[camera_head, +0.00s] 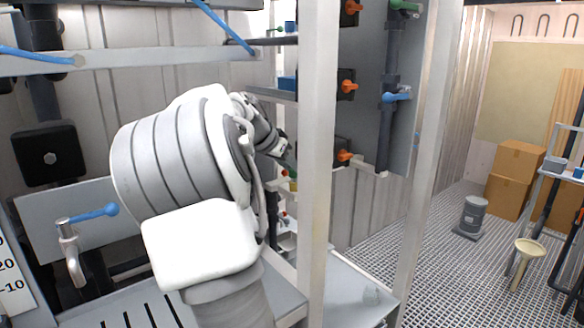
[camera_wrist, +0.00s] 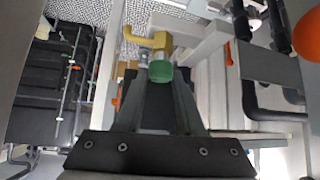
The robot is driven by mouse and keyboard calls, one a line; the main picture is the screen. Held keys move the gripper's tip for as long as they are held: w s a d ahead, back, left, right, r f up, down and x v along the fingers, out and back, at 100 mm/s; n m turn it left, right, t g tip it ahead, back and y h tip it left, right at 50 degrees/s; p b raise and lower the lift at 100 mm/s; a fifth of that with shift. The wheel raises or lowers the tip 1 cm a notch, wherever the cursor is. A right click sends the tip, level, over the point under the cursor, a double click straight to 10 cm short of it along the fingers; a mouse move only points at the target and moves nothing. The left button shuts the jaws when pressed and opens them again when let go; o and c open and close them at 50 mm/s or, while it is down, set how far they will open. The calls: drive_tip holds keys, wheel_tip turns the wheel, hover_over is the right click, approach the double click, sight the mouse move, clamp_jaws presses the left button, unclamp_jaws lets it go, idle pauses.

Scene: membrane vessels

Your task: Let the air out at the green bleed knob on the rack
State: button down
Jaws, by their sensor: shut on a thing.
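The green bleed knob (camera_wrist: 160,71) sits on a brass fitting (camera_wrist: 153,43) in the wrist view. The fitting has an elbow outlet pointing to the left. My gripper (camera_wrist: 160,82) has its two dark fingers shut on the green knob, one on each side. In the head view my arm hides most of the gripper and the knob. A small bit of the brass fitting (camera_head: 293,185) shows there just beyond my wrist, beside the white post.
White rack posts (camera_head: 318,130) stand close to the right of my arm. Orange-handled valves (camera_head: 347,86) and a blue-handled valve (camera_head: 397,97) are on the panel behind. A blue lever tap (camera_head: 93,214) is at left. Grating floor at right has a funnel (camera_head: 529,248) and boxes (camera_head: 517,160).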

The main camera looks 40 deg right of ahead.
drive_tip(key=shift+s+f+n+t+b, duration=0.1)
drive_tip(key=shift+f+n+t+b, duration=0.3)
drive_tip(key=shift+b, duration=0.85)
drive_tip(key=n+t+b, duration=0.1)
drive_tip(key=n+t, duration=0.1)
drive_tip(key=shift+s+d+r+n+y+b, duration=0.1)
drive_tip(key=shift+s+r+n+y+b, duration=0.05)
drive_tip(key=shift+r+n+y+b, duration=0.25)
drive_tip(key=shift+n+t, duration=0.5)
drive_tip(key=shift+n, duration=0.3)
drive_tip(key=c, duration=0.5)
unclamp_jaws()
